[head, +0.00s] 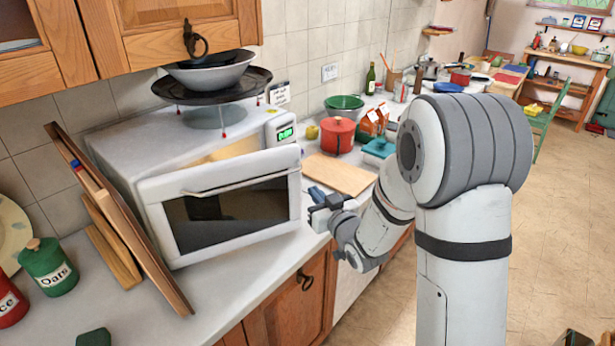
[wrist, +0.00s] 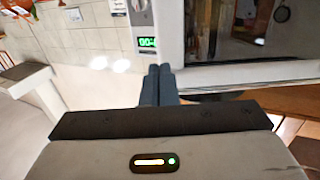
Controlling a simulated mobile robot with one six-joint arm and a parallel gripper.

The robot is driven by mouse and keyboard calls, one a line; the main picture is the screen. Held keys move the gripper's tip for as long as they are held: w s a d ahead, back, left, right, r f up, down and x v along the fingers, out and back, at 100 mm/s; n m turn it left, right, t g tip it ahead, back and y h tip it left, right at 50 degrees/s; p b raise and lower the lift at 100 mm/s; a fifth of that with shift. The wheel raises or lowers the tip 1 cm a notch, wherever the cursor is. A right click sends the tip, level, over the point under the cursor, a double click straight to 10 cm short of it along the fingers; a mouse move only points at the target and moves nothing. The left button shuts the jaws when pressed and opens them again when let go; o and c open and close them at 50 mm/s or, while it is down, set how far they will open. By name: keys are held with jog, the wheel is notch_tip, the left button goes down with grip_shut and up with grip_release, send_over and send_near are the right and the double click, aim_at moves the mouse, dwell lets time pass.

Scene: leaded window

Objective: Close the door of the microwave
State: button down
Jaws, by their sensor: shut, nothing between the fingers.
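The white microwave (head: 150,130) stands on the counter against the tiled wall. Its door (head: 230,205), with a dark window and a light handle bar, is partly open; a gap shows the lit interior above it. The door's free edge is at the right, swung out toward the front. My gripper (head: 316,194) is shut and empty, just right of that free edge. In the wrist view the blue fingers (wrist: 160,72) are together, close beside the door (wrist: 250,72), with the green clock display (wrist: 147,43) beyond. I cannot tell whether they touch the door.
A dark round stand (head: 212,88) with bowls sits on the microwave. Wooden boards (head: 125,225) lean close to its left side, and a green oats tin (head: 48,267) stands farther left. A cutting board (head: 340,174) and a red pot (head: 337,136) are to the right.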

aim_at(301, 177)
jog(key=p+x, duration=0.2)
jog(key=x, duration=0.4)
